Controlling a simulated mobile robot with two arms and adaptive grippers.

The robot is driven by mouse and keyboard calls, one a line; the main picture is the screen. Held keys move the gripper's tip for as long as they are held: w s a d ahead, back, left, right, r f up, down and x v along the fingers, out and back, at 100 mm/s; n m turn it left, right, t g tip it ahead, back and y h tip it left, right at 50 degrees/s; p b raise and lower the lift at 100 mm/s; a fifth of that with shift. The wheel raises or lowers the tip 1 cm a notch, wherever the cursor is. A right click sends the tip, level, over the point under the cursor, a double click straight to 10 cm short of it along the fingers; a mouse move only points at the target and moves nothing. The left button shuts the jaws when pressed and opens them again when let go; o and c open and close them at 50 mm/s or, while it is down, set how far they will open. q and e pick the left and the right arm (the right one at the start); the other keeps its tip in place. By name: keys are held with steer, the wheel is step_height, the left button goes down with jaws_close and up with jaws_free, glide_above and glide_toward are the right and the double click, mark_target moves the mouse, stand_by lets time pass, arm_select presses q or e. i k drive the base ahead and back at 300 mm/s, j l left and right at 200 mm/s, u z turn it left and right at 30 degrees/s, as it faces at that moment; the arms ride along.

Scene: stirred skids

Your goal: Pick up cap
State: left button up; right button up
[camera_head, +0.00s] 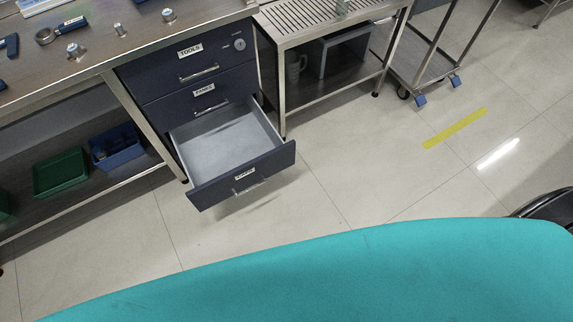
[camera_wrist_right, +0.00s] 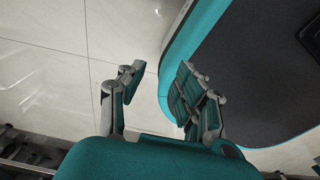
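I cannot make out with certainty which thing is the cap. Several small metal parts stand apart on the workbench (camera_head: 100,62) at the upper left: one metal piece (camera_head: 75,51), a smaller one (camera_head: 120,30) and another (camera_head: 168,15). The lowest drawer (camera_head: 225,145) below the bench is pulled out, and its visible floor looks empty. My right gripper (camera_wrist_right: 158,82) shows in the right wrist view with its fingers apart and nothing between them, over the floor next to my teal base. My left gripper is in neither view.
A green bin (camera_head: 60,172) and a blue bin (camera_head: 118,146) sit on the shelf below. A slatted steel table (camera_head: 320,20) and a wheeled cart (camera_head: 430,72) stand to the right. The floor (camera_head: 350,170) ahead is clear.

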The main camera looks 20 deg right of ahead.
mark_target(76, 53)
steer(key=i+j+z, duration=0.15)
steer(key=j, duration=0.25)
steer(key=i+j+z, duration=0.15)
steer(key=i+j, duration=0.15)
steer(key=i+j+z, duration=0.15)
steer(key=j, duration=0.4)
steer(key=i+j+z, duration=0.15)
steer(key=j, duration=0.3)
steer(key=i+j+z, duration=0.15)
steer(key=j, duration=0.3)
steer(key=i+j+z, duration=0.15)
steer(key=j, duration=0.35)
steer(key=j+z, duration=0.1)
steer(key=j, duration=0.4)
